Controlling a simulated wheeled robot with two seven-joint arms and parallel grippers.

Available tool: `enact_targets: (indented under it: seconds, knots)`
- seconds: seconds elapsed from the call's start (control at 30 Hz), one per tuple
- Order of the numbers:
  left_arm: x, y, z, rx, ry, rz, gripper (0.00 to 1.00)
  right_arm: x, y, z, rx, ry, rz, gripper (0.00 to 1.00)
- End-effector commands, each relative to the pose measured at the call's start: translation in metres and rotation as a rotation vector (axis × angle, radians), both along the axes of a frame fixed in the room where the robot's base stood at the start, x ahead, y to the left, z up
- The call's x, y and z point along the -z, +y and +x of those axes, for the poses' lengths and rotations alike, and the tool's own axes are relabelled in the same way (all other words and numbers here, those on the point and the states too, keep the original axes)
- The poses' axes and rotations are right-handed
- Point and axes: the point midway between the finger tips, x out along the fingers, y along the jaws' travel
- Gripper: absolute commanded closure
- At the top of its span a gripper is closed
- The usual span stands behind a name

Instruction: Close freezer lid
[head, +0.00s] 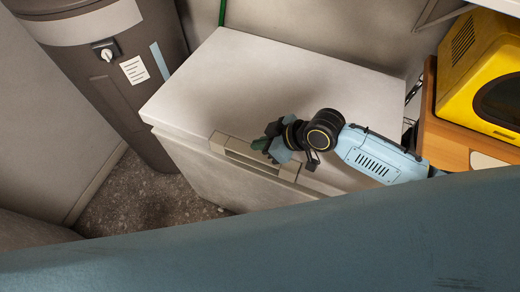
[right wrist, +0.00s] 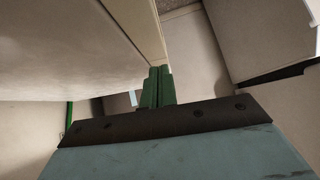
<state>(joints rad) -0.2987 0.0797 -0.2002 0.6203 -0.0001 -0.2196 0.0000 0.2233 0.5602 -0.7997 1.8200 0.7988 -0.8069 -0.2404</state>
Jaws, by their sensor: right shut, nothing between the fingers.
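The white chest freezer (head: 188,168) stands in the middle of the head view. Its lid (head: 240,75) lies flat or nearly flat over the top; I cannot tell whether a thin gap is left under it. A beige handle (head: 228,146) runs along the front edge. My right gripper (head: 262,145) is at that edge, by the handle, shut and empty. In the right wrist view its green fingers (right wrist: 156,88) are together beside the edge of a pale panel; contact is unclear. My left gripper is not in view.
A dark grey cylindrical tank (head: 110,75) stands left of the freezer. A yellow microwave-like appliance (head: 475,75) sits on a wooden cabinet (head: 440,140) at the right. Speckled floor (head: 145,200) shows free at the freezer's front left.

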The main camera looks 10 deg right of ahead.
Motion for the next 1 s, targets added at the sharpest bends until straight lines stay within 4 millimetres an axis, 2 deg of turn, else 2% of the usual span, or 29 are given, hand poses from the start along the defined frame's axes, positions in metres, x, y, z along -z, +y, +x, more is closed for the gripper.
enact_targets:
  seconds: [0.1,0.2,0.4,0.77,0.87,1.0]
  knots:
    - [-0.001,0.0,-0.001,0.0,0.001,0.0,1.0,0.02,0.001,-0.002,0.0,0.005,-0.001,1.0]
    - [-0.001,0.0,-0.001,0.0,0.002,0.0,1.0,0.031,0.002,-0.003,0.001,0.003,-0.002,1.0]
    - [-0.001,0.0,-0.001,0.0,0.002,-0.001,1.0,0.04,0.002,-0.003,0.0,0.0,0.0,1.0]
    - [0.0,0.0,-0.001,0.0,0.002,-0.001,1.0,0.042,0.002,-0.003,0.0,0.001,-0.001,1.0]
    - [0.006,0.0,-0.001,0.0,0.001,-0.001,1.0,0.05,0.003,-0.004,-0.001,0.002,-0.001,1.0]
    - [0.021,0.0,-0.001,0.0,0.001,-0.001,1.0,0.071,0.004,-0.007,-0.001,0.004,-0.002,1.0]
